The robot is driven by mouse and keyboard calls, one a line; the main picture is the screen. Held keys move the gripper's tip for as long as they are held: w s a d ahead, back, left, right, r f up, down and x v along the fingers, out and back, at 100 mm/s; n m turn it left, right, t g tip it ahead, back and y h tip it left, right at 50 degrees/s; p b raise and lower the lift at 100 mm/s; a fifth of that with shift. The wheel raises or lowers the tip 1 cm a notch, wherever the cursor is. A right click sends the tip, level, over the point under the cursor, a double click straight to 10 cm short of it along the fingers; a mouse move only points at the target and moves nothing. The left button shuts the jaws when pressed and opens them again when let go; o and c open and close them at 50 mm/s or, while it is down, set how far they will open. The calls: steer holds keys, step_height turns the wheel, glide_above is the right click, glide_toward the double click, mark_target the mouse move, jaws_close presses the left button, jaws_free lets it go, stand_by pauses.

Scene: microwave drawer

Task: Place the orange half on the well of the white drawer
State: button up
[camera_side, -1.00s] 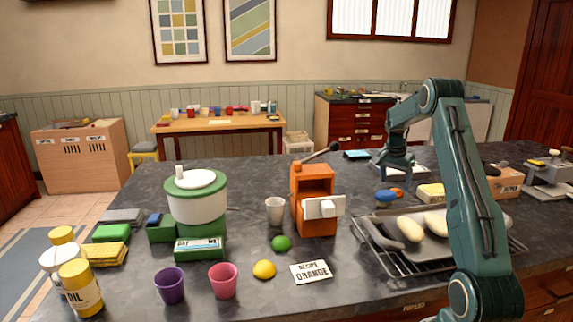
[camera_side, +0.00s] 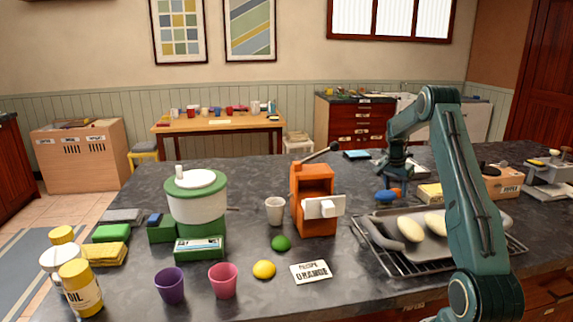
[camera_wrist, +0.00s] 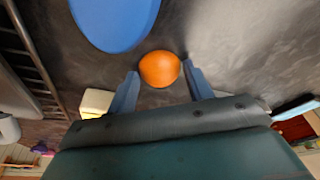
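The orange half (camera_side: 396,192) lies on the dark counter behind the baking tray, right beside a blue object (camera_side: 384,197). In the wrist view the orange half (camera_wrist: 160,69) shows as a rounded orange shape between my fingertips. My gripper (camera_wrist: 161,72) is open, with one blue finger on each side of it; I cannot tell whether either touches. In the side view my gripper (camera_side: 396,178) is low, just above the orange half. The white drawer (camera_side: 324,207) shows its front and knob on the orange machine (camera_side: 311,185); its well is not visible.
A baking tray (camera_side: 385,229) with pale oblong items on a wire rack stands in front of my gripper. A yellowish block (camera_side: 430,193) is to its right. The counter behind the machine is mostly clear.

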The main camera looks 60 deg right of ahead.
mark_target(395, 190)
steer(key=c, duration=0.6)
steer(key=shift+r, duration=0.15)
steer(key=shift+r, duration=9.85)
